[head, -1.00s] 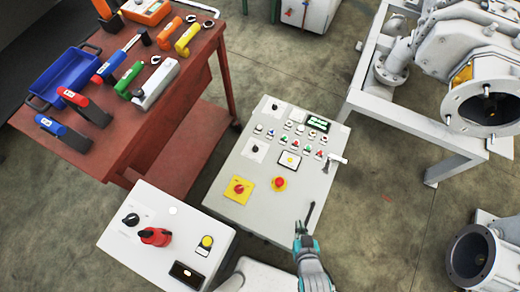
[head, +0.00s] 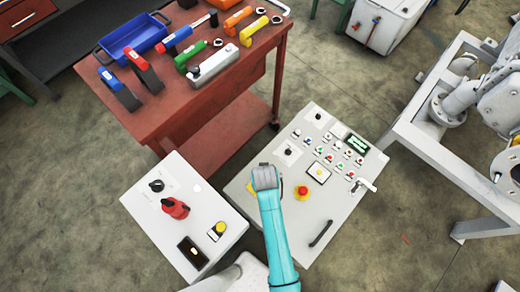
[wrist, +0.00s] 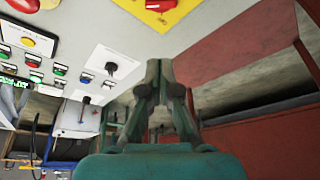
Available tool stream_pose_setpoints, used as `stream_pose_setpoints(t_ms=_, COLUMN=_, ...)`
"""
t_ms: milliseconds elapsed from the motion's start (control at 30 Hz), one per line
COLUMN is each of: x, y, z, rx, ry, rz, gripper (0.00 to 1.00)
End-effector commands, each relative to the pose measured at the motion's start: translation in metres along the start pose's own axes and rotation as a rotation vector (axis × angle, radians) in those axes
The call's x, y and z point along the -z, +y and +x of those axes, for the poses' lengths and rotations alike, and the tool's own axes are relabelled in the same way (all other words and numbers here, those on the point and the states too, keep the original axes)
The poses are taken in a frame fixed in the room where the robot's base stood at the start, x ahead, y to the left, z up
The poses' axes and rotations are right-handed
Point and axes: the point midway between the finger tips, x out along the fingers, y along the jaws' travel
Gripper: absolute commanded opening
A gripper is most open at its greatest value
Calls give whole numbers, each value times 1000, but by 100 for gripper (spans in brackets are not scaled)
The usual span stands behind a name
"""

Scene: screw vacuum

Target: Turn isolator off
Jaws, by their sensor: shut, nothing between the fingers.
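A control panel (head: 330,212) has a yellow plate (head: 250,187) with a red rotary knob, which looks like the isolator. In the head view my gripper covers most of the plate. In the wrist view the yellow plate (wrist: 184,14) and red knob (wrist: 160,4) show at the top edge, partly cut off. My gripper (head: 265,172) is over the panel's left side; its fingers (wrist: 159,66) are together and empty. They appear apart from the knob, which lies above them in the wrist picture. The knob's exact setting cannot be told.
A red emergency button (head: 302,192), small buttons and a black handle (head: 321,234) are on the same panel. A red tool table (head: 215,110) stands behind. Floor shows between table and panel.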

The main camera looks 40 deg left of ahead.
Motion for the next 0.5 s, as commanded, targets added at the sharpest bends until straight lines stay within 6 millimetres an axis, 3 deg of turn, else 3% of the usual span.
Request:
stream_pose_setpoints(t_ms=267, x=12, y=-14, z=5, rx=2, ry=-29, rz=-18, gripper=0)
stream_pose_setpoints(t_ms=500, x=11, y=-14, z=39, rx=2, ry=-29, rz=-17, gripper=0)
